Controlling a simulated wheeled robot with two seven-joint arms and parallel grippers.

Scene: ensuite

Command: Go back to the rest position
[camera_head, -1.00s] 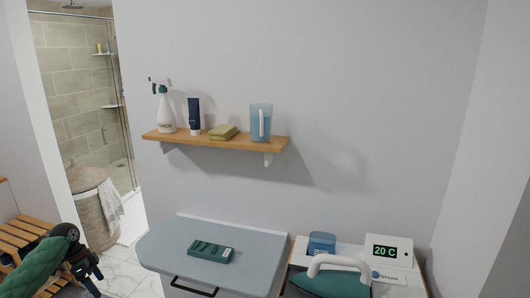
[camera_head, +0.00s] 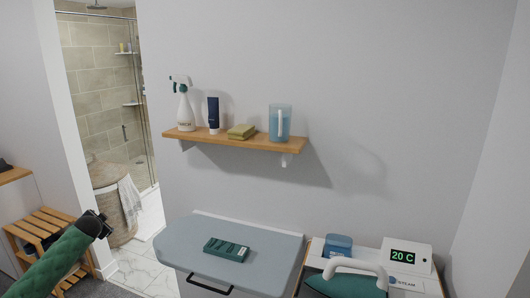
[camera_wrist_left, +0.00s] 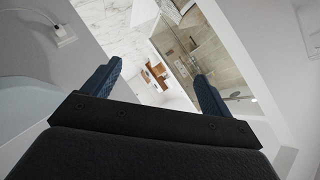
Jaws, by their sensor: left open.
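My left gripper (camera_head: 103,224) is at the lower left in the head view, at the end of its green arm, small and dark there. In the left wrist view its two blue fingers (camera_wrist_left: 158,84) stand wide apart with nothing between them. It is left of the grey-blue counter (camera_head: 185,249) and apart from it, in front of the wooden slatted rack. My right gripper is not in view.
A wooden shelf (camera_head: 240,142) holds a spray bottle (camera_head: 186,110), a tube, sponges and a blue jug (camera_head: 280,123). A green box (camera_head: 226,247) lies on the counter. An iron (camera_head: 345,283) stands lower right. A wicker basket (camera_head: 108,190) and slatted rack (camera_head: 40,226) stand left.

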